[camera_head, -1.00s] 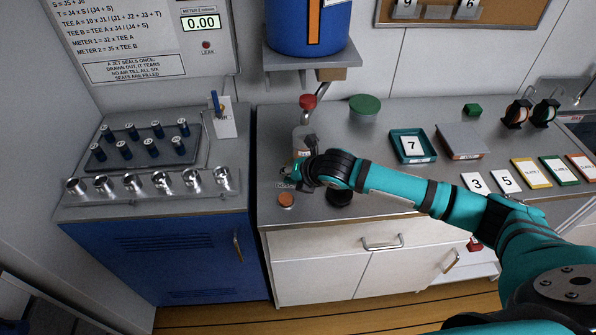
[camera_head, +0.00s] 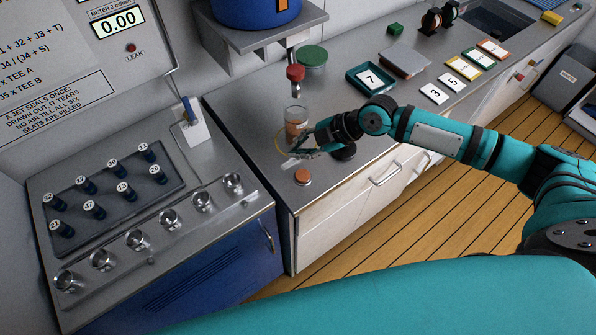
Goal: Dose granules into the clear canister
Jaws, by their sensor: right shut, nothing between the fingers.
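The clear canister (camera_head: 296,113) stands upright on the grey counter below the red-knobbed outlet (camera_head: 295,73) of the blue hopper (camera_head: 255,12). Brown-orange shows in its lower part; I cannot tell whether this is granules or a label. My right gripper (camera_head: 295,152) is shut and empty, low over the counter just in front of the canister. It partly hides the canister's base, and I cannot tell whether they touch. My left gripper is out of view.
An orange-topped disc (camera_head: 302,177) lies near the counter's front edge, and a black round piece (camera_head: 343,153) lies beneath my right wrist. Numbered blue jets (camera_head: 92,209) are at left.

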